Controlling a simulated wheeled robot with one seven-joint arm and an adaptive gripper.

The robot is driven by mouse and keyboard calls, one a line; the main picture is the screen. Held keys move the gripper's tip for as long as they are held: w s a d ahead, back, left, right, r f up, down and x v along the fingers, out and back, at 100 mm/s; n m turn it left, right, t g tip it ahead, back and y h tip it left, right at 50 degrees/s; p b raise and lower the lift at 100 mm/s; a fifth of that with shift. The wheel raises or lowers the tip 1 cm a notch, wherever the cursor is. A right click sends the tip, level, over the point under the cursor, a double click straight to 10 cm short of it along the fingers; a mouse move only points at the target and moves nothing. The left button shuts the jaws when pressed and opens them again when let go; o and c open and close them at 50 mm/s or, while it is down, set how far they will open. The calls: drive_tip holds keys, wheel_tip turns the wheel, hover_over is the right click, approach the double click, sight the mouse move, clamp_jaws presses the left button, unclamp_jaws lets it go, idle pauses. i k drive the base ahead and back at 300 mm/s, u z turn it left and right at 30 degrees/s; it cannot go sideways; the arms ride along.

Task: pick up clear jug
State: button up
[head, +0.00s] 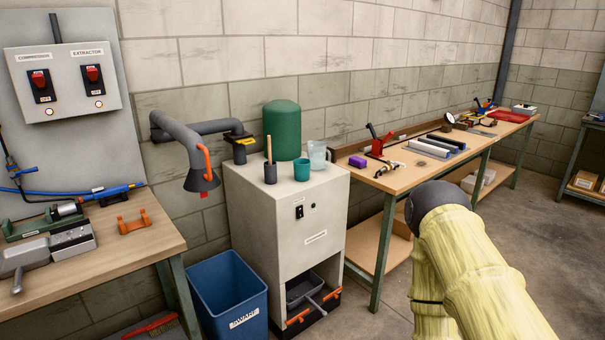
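The clear jug (318,154) stands upright on the top of the white cabinet (275,240), toward its back right corner. It is see-through and pale, beside the green dome (282,130). A teal cup (302,169) stands just in front of it to the left, and a dark pot with a wooden handle (270,172) stands further left. My arm, in a yellow cover, shows at the lower right, well apart from the jug. My gripper is not in view.
A grey extraction hose (195,145) with a hood hangs left of the cabinet. A blue bin (228,295) stands on the floor in front. A long workbench (405,175) with tools runs along the wall to the right. The floor at the right is open.

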sight(316, 150)
drive_tip(key=u, duration=0.55)
drive_tip(key=i, duration=1)
drive_tip(key=u, duration=0.05)
